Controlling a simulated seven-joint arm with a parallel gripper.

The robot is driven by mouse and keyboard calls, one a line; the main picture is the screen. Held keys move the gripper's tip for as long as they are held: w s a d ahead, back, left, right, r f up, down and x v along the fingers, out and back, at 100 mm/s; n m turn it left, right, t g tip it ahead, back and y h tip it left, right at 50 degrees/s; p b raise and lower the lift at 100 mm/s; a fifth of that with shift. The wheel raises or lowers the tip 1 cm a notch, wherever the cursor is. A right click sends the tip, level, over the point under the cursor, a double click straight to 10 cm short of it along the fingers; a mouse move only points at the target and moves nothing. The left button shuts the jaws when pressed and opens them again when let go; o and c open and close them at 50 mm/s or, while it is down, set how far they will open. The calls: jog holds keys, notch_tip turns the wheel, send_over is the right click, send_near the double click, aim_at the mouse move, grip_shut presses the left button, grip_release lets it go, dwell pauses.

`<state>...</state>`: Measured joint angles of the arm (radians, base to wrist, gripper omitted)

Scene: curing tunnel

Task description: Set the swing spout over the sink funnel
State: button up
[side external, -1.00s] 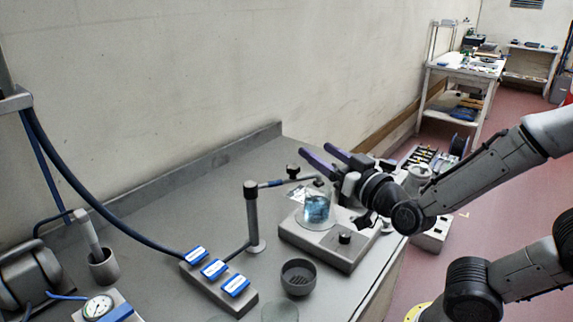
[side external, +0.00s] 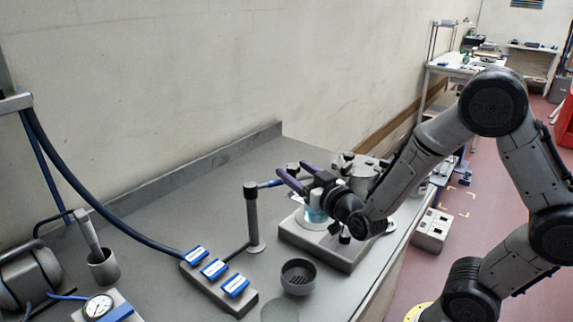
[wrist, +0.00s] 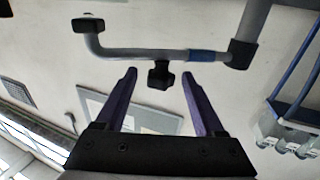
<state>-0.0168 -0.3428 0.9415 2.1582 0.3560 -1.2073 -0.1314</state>
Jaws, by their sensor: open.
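The swing spout is a dark post (side external: 251,222) on the bench with a horizontal arm reaching right, a blue band (side external: 269,184) and a black knob near my fingers. In the wrist view the spout arm (wrist: 140,53) runs across the picture to a bent end at left, and its black knob (wrist: 160,75) hangs between my fingertips. My gripper (side external: 291,168) is open, its purple fingers either side of the knob; contact cannot be told. The sink funnel, a dark round bowl with a grated inside (side external: 298,279), sits in front of the post, apart from the spout arm.
A block with blue labels (side external: 216,273) lies left of the funnel. A gauge (side external: 98,307) and a mortar (side external: 103,267) are farther left. The bench behind the post is clear.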

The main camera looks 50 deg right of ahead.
jog(key=shift+x, duration=2.15)
grip_shut()
